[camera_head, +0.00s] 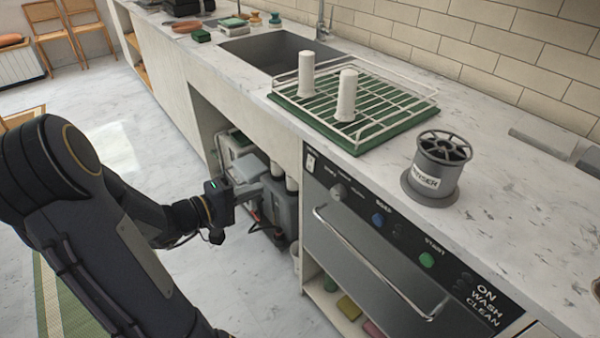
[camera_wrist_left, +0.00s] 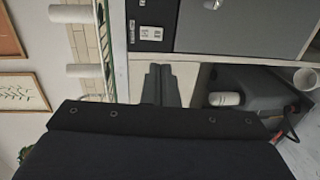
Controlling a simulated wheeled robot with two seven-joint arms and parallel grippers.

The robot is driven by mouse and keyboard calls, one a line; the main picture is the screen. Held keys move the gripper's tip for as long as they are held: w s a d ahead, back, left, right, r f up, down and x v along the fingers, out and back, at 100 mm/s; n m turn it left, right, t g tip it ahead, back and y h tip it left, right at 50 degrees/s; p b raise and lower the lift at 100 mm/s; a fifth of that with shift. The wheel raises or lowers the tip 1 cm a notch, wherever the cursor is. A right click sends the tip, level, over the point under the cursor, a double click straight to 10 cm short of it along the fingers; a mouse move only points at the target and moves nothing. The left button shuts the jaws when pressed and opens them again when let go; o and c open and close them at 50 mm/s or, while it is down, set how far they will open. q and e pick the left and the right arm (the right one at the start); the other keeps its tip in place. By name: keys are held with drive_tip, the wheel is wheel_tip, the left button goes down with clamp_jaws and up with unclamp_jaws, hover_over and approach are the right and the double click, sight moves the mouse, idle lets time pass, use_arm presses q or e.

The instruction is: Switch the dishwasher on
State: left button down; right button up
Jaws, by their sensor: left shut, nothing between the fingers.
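The dishwasher (camera_head: 375,265) is built in under the counter, its door shut, with a bar handle across it. Its dark panel has a small white switch (camera_head: 311,162) at the left end, a grey knob (camera_head: 338,191), a blue button (camera_head: 378,219) and a green START button (camera_head: 427,260). The ON, WASH, CLEAN lamps at the right look dark. My left gripper (camera_head: 280,184) is shut and empty, left of the panel and apart from the switch. The left wrist view shows its closed fingers (camera_wrist_left: 160,70) below the switch plate (camera_wrist_left: 151,33). My right gripper is out of view.
A rack (camera_head: 400,103) with two white cylinders stands on the counter, beside a grey rinser (camera_head: 438,165) and a sink (camera_head: 270,60). The floor in front is clear.

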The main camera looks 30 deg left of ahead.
sight(309, 169)
use_arm(q)
drive_tip(key=x, duration=1.3)
drive_tip(key=shift+w+d, duration=0.2)
drive_tip(key=shift+w, duration=0.05)
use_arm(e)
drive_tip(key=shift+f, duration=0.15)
use_arm(q)
drive_tip(key=shift+f, duration=0.1)
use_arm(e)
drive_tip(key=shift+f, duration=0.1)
